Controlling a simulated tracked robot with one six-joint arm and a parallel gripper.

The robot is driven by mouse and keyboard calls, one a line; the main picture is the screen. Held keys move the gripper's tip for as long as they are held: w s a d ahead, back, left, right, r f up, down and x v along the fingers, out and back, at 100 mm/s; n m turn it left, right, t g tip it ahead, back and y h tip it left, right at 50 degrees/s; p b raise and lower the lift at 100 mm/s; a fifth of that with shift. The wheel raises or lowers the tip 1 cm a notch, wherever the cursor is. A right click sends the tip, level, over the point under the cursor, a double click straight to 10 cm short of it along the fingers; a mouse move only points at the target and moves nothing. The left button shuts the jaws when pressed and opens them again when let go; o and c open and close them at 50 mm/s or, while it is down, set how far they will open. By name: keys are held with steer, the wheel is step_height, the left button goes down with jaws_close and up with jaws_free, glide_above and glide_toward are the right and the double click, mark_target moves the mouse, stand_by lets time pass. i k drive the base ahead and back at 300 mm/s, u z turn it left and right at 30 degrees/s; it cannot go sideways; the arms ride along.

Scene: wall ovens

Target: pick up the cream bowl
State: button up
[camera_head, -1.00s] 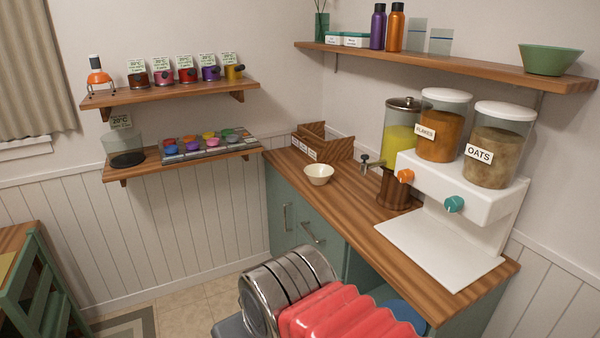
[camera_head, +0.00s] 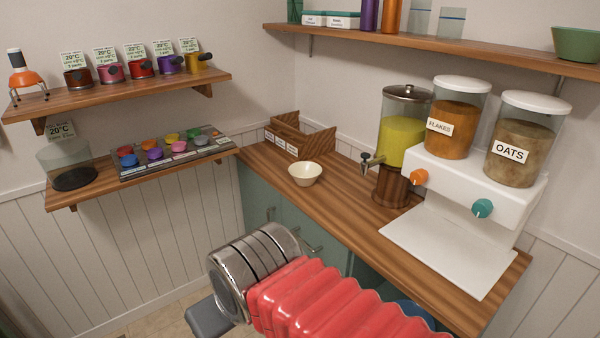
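The cream bowl (camera_head: 305,174) stands upright on the wooden countertop (camera_head: 345,205), near its left edge. It looks empty, and nothing touches it from above. My arm, with its red ribbed sleeve and metal joint, is in the lower middle, in front of the counter and apart from the bowl. The fingers of my gripper do not show, so its state is hidden.
A wooden caddy (camera_head: 318,142) stands behind the bowl. A yellow drink dispenser (camera_head: 401,140) with a tap is to its right. A white cereal dispenser (camera_head: 465,190) fills the counter's right part. Shelves (camera_head: 130,94) hang at left, and another (camera_head: 440,44) above the counter.

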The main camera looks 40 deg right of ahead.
mark_target(305, 174)
steer(key=z, duration=0.15)
steer(key=i, duration=1.5)
steer(key=z, duration=0.15)
